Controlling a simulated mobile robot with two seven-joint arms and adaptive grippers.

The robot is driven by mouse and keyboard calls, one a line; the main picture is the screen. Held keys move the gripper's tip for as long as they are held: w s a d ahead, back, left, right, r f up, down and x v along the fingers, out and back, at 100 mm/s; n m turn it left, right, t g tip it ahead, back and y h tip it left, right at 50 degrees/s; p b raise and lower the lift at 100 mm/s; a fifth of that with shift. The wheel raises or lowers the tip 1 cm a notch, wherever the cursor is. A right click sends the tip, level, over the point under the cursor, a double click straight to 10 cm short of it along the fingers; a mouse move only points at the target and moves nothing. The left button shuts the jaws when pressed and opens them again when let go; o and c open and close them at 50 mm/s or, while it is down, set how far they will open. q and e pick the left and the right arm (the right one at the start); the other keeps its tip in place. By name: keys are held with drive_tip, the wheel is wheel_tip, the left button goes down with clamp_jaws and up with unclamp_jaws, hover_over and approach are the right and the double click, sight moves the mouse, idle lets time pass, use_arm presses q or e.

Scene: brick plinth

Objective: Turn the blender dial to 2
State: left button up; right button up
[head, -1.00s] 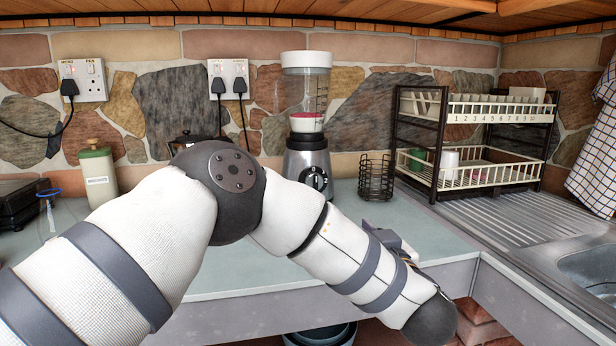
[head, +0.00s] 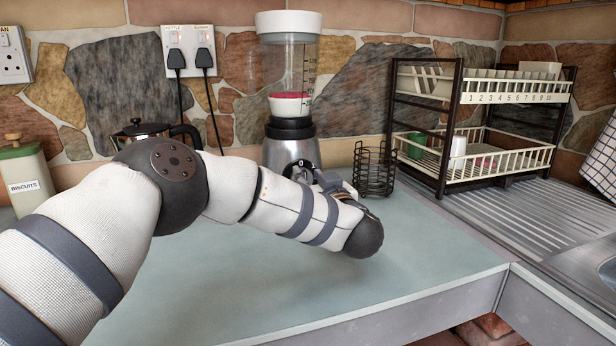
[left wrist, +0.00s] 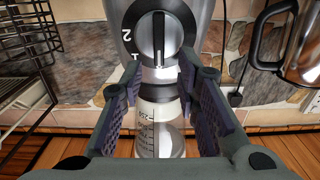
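The blender (head: 290,150) stands against the wall, its clear jar (head: 290,72) holding something pink and capped in white. In the left wrist view, which is upside down, its round black dial (left wrist: 159,37) faces me. A light line on the knob points toward the jar side. A "2" (left wrist: 127,35) is printed left of the dial in that picture. My left gripper (left wrist: 160,72) is open and empty, its fingers spread either side of the dial, apparently short of it. In the head view my left gripper (head: 318,176) partly hides the dial. My right gripper is not in view.
A black wire basket (head: 375,170) stands close right of the blender, with a dish rack (head: 450,150) beyond it. A kettle-like pot (head: 145,130) is to the left, also in the wrist view (left wrist: 300,45). The counter (head: 400,270) in front is clear.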

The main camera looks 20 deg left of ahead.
use_arm(q)
drive_tip(key=shift+w+a+f, duration=0.25)
drive_tip(key=shift+w+a, duration=0.1)
drive_tip(key=shift+w, duration=0.25)
drive_tip(key=shift+w+a+r, duration=0.25)
drive_tip(key=shift+w+r, duration=0.05)
drive_tip(key=shift+w, duration=0.05)
clamp_jaws()
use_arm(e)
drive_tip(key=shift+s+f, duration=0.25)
